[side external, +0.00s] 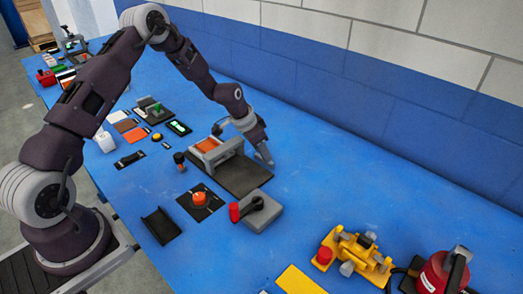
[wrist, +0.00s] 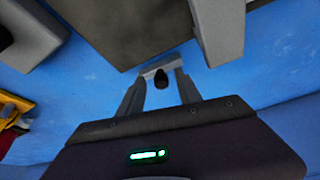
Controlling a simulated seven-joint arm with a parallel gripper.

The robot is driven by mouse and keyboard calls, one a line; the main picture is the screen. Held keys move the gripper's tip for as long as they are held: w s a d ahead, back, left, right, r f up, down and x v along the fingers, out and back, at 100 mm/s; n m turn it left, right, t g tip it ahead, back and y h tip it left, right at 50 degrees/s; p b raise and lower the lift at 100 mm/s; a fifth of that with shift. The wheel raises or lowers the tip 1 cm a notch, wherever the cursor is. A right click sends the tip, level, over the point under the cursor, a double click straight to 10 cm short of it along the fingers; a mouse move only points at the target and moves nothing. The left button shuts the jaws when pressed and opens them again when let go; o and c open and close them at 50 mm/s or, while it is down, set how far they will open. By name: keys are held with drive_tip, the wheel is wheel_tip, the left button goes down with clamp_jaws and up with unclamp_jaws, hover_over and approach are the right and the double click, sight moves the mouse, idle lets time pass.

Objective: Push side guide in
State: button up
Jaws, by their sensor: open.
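A fixture with pale grey side guides (side external: 228,152) and an orange piece (side external: 206,145) stands on a dark plate (side external: 246,178) near the middle of the blue table. In the wrist view a grey guide bar (wrist: 218,30) and the dark plate (wrist: 125,28) show at the top. My gripper (side external: 265,158) points down just right of the fixture, close to the guide's right end; contact cannot be told. In the wrist view my gripper (wrist: 160,78) is open, with a small grey crosspiece and black knob between the fingertips; what it belongs to is unclear.
A grey box with a red knob (side external: 260,212) and an orange button on a black plate (side external: 200,199) lie in front. A yellow device (side external: 355,255) and a red canister (side external: 440,275) stand at lower right. The table right of my gripper is clear up to the wall.

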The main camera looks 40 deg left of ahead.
drive_tip(key=v, duration=0.7)
drive_tip(key=s+d+r+y, duration=0.1)
drive_tip(key=s+d+r, duration=0.2)
drive_tip(key=s+r, duration=0.55)
drive_tip(key=s+d+r+y, duration=0.1)
drive_tip(key=s+d+r, duration=0.4)
drive_tip(key=r, duration=0.6)
drive_tip(key=s+r+n, duration=0.1)
drive_tip(key=s, duration=0.9)
drive_tip(key=s+d+r+n+t, duration=0.1)
drive_tip(key=s+r+n, duration=0.1)
drive_tip(key=s, duration=0.9)
drive_tip(key=shift+s+d+r+h, duration=0.25)
drive_tip(key=shift+h, duration=0.15)
